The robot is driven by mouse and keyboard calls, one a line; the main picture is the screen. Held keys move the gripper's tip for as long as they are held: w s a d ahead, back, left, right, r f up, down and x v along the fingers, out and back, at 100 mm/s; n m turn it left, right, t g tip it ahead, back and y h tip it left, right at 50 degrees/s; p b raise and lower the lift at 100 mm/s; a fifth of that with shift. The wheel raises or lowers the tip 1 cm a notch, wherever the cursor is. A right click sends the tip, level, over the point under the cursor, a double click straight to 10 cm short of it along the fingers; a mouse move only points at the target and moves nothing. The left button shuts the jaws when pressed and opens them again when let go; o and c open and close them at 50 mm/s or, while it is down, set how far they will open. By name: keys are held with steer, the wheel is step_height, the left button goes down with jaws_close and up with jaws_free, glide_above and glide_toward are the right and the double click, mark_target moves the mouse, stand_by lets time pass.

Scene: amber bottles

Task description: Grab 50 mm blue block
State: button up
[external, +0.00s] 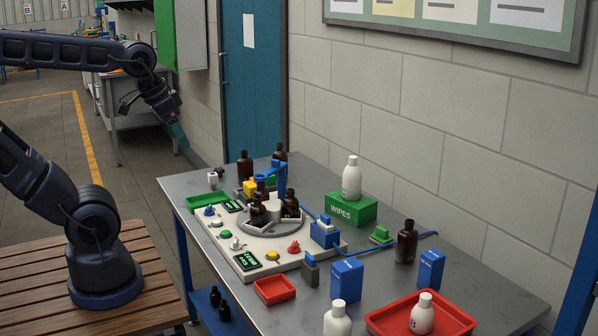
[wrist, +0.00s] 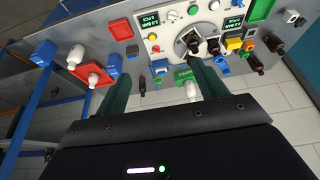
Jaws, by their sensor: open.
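My gripper (external: 180,138) hangs in the air to the left of the table, high above the floor. In the wrist view its two green fingers (wrist: 158,72) are wide apart with nothing between them. A blue box with a white label (external: 347,278) stands upright near the table front, and a similar one (external: 430,268) stands to its right by a brown bottle. I cannot tell which of these measures 50 mm. The gripper is well apart from all of them.
The grey table (external: 475,275) carries a white machine panel (external: 290,262) with brown bottles, a green WIPES box (external: 351,209) under a white bottle, a small red tray (external: 274,289) and a larger red tray (external: 455,318). A wall stands behind the table.

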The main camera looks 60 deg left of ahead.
steer(key=w+d+r, duration=0.1)
steer(key=w+d, duration=0.1)
steer(key=w, duration=0.6)
steer(key=w+d, duration=0.2)
steer(key=w, duration=0.6)
steer(key=t, duration=0.2)
glide_above(433, 254)
steer(key=s, duration=0.4)
step_height(433, 254, down, 26)
steer(key=x, duration=0.4)
steer(key=shift+w+a+f, duration=0.1)
steer(key=shift+w+f, duration=0.1)
steer(key=shift+x, duration=2.65)
steer(key=shift+s, duration=0.2)
steer(key=c, duration=1.2)
